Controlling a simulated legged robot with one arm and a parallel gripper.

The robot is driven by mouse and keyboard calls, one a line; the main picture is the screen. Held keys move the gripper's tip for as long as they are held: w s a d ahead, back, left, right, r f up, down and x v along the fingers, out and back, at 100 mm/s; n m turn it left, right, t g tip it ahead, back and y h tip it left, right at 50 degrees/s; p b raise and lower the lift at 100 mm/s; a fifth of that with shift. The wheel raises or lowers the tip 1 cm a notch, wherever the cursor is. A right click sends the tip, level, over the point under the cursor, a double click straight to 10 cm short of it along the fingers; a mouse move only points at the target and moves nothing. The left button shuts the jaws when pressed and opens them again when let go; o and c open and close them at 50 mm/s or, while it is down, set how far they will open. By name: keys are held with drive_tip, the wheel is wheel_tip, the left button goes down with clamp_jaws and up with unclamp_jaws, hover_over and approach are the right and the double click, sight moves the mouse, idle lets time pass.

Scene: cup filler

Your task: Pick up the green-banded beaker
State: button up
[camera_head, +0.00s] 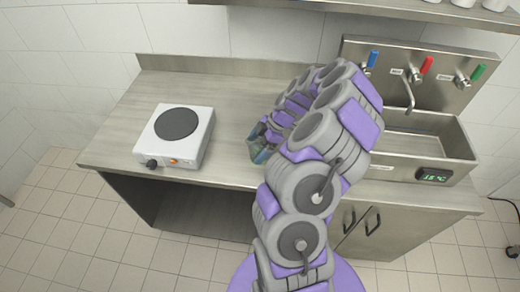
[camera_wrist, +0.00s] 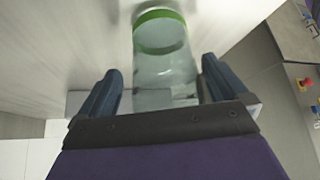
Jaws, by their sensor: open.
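The green-banded beaker (camera_wrist: 163,62) is clear, with a green band near its far end in the wrist view. In the head view the beaker (camera_head: 259,152) shows in part on the counter, left of my arm. My gripper (camera_wrist: 160,85) is open, with one dark finger on each side of the beaker and gaps visible on both sides. In the head view my gripper (camera_head: 266,141) is at the beaker and mostly hidden by my arm.
A white hot plate (camera_head: 176,136) with a dark round top stands on the left of the counter (camera_head: 222,150). A metal sink (camera_head: 425,145) with blue, red and green taps is at the right. The counter between hot plate and beaker is clear.

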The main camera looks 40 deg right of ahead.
drive_tip(key=shift+a+r, duration=0.15)
drive_tip(key=shift+a, duration=0.75)
drive_tip(key=c, duration=0.6)
drive_tip(key=shift+d, duration=0.1)
drive_tip(key=shift+c, duration=1.4)
drive_tip(key=shift+d, duration=0.45)
drive_tip(key=c, duration=0.3)
drive_tip(key=shift+a, duration=0.15)
